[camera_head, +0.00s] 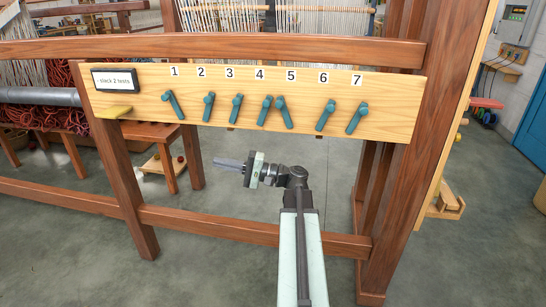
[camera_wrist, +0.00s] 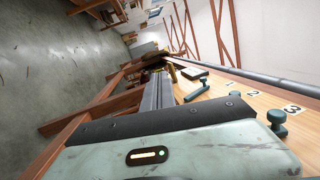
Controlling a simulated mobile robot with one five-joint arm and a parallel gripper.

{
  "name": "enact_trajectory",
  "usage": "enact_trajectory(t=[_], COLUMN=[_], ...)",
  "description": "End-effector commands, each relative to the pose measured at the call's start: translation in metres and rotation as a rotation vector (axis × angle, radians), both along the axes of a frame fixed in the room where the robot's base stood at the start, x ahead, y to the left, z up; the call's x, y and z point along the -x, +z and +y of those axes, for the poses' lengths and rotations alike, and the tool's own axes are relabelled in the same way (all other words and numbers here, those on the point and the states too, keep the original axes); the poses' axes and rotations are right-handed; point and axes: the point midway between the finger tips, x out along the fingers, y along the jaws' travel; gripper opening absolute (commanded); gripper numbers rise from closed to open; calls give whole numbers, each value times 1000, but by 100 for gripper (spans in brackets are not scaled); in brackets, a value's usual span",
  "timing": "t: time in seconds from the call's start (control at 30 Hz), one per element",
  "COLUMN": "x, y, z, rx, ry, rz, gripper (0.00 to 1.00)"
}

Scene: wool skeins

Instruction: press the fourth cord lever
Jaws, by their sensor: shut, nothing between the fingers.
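A pale wooden board (camera_head: 190,132) carries a row of teal levers numbered 1 to 7. The fourth lever (camera_head: 264,110) sits below the number 4, its upper end leaning right. Its upper end is close to that of the fifth lever (camera_head: 285,112), which leans left. My gripper (camera_head: 228,165) is shut and empty, below and in front of the board, pointing left, apart from all levers. In the wrist view my shut fingers (camera_wrist: 158,92) point away along the board (camera_wrist: 242,112). Numbers 1 to 3 show there; the fourth lever is not clearly seen.
The third lever (camera_head: 236,108) stands just left of the fourth. A wooden rail (camera_head: 210,226) crosses lower down, behind my arm. A brown post (camera_head: 400,180) stands at right.

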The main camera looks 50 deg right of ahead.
Motion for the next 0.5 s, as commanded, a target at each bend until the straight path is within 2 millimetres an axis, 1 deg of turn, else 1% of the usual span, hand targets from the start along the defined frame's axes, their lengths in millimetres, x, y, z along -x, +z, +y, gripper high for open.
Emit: enact_trajectory(t=[0.03,0.07,0.1,0.2,0.3,0.33,0.4,0.5], x=[28,45,68,119,152,157,165,166], y=[-20,-13,-4,11,21,23,27,30], z=[-55,-80,-110,-162,-190,-194,-200,-200], rx=[-89,-139,-194,-287,-337,-345,-355,-357], ry=[-81,-117,-160,-233,-272,-278,-285,-286], rz=[-104,-167,-241,-387,-474,-488,-509,-513], gripper=[0,0,0,0,0,0,0,0])
